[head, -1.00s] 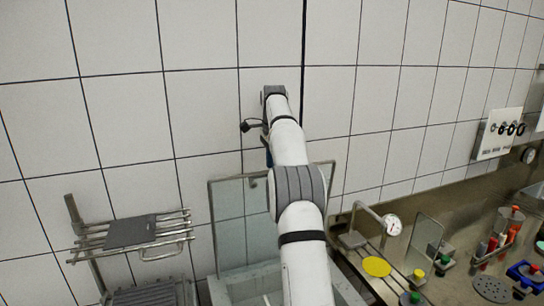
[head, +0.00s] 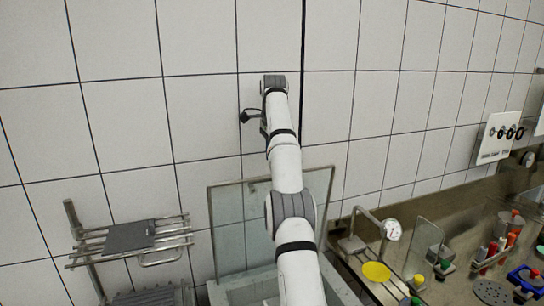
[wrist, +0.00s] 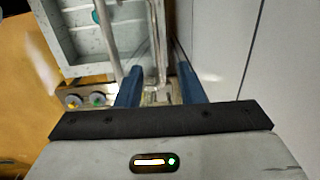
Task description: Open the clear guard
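The clear guard (head: 232,232) is a framed see-through panel. It stands nearly upright above a pale metal tub (head: 228,292), in front of the tiled wall, in the head view. My arm crosses in front of it and hides part of it. My gripper (wrist: 160,88) shows in the wrist view with its two blue fingers apart and nothing clearly held between them. Metal rods and a bracket lie beyond the fingertips; I cannot tell whether the fingers touch them. The tub (wrist: 72,38) is at the upper left there. The gripper is hidden in the head view.
A wire rack (head: 160,232) is on the left. To the right, a counter holds a yellow disc (head: 376,271), a dial gauge (head: 392,230), a small clear screen (head: 425,242) and several bottles. The wall above the guard is bare tile.

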